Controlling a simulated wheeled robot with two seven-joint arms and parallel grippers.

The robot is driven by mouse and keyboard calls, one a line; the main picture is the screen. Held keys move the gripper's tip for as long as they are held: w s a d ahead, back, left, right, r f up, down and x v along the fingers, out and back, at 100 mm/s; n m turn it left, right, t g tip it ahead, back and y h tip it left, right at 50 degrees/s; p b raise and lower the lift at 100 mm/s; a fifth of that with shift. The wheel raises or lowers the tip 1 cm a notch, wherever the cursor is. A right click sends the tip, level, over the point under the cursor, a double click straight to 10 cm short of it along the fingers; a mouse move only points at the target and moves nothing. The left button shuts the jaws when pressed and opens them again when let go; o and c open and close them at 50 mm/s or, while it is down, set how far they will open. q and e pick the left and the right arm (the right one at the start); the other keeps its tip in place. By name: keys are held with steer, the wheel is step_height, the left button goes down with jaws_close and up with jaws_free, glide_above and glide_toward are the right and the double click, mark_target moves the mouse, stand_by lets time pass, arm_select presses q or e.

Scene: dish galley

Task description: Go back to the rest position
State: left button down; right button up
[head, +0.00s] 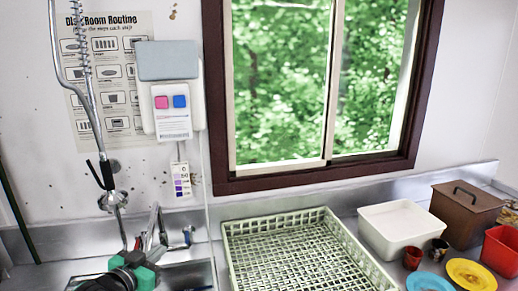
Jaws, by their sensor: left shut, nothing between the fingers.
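My left gripper (151,232) shows at the bottom left, low over the sink area, with black and green parts behind its grey fingers. It is shut and empty. It appears in front of the steel sink (188,274), apart from the dish rack to its right. My right gripper is not in view.
A pale green dish rack (232,262) stands on the steel counter and is empty. To its right are a white tub (398,226), a brown lidded box (466,212), a red bin (502,250), small dark cups, a blue plate (430,283) and a yellow plate (471,274). A spray hose (92,105) hangs at left.

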arm_select(q)
steer(key=s+d+f+n+g+y, duration=0.15)
steer(key=s+f+g, duration=0.35)
steer(key=s+f, duration=1)
steer(key=s+f+n+g+y, duration=0.1)
steer(key=s+f+g, duration=0.25)
steer(key=s, duration=0.55)
steer(key=s+f+g+y, duration=0.25)
steer(key=s+f, duration=0.25)
steer(key=s, duration=0.5)
step_height(320, 180, down, 31)
steer(key=d+g, duration=0.1)
steer(key=g, duration=0.1)
steer(key=s+a+f, duration=0.1)
steer(key=s+f, duration=0.9)
steer(key=s+a+f+g, duration=0.1)
steer(key=s+a+f, duration=0.1)
steer(key=s+f, duration=0.8)
steer(key=shift+a+f+b, duration=0.25)
steer(key=shift+f+b, duration=0.05)
steer(key=shift+f, duration=0.1)
